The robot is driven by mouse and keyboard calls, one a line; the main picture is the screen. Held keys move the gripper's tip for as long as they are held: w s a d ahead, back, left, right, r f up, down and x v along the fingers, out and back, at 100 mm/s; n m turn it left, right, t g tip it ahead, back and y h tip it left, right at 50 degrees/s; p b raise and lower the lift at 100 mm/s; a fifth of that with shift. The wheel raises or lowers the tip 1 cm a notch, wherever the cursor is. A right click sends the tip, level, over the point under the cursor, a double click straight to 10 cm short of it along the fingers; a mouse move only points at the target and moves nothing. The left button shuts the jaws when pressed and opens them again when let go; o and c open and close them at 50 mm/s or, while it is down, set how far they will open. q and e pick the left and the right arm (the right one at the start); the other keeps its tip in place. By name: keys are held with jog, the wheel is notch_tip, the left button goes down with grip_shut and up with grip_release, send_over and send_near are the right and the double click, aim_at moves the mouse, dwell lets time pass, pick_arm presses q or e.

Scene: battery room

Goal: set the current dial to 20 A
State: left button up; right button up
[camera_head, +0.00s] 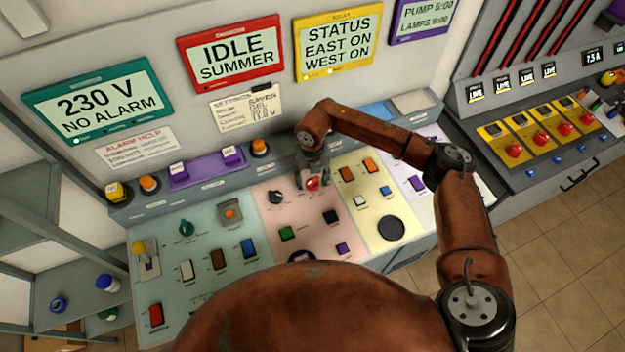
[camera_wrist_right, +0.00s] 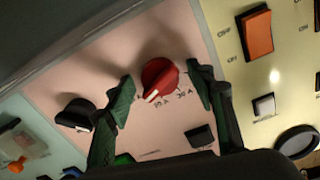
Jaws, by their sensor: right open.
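The red current dial (camera_head: 313,184) is on the pink panel section, under my right gripper. In the right wrist view the red dial (camera_wrist_right: 160,80) has a white pointer mark at its lower left, near a label that reads like 10 A or 15 A. A label reading 30 A or 20 A is at its lower right; the digits are too small to be sure. My right gripper (camera_head: 313,180) is open. In the right wrist view its two green fingertips (camera_wrist_right: 160,93) stand on either side of the dial, with gaps. My left gripper is not in view.
A black knob (camera_wrist_right: 75,115) is left of the dial on the same panel. A black button (camera_head: 331,216) and a green button (camera_head: 287,233) lie below it. Orange switches (camera_head: 347,173) are on the yellow section to the right. The red-framed display (camera_head: 231,53) reads IDLE SUMMER.

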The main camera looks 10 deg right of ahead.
jog(key=c, duration=1)
jog(key=shift+c, duration=0.2)
jog(key=n+b, duration=0.3)
jog(key=n, duration=0.1)
jog(key=shift+f+n, duration=0.15)
jog(key=shift+n, duration=0.15)
jog(key=shift+n+b, duration=1.05)
jog(key=shift+n, duration=1.05)
jog(key=shift+c, duration=0.2)
jog(key=o, duration=1.1)
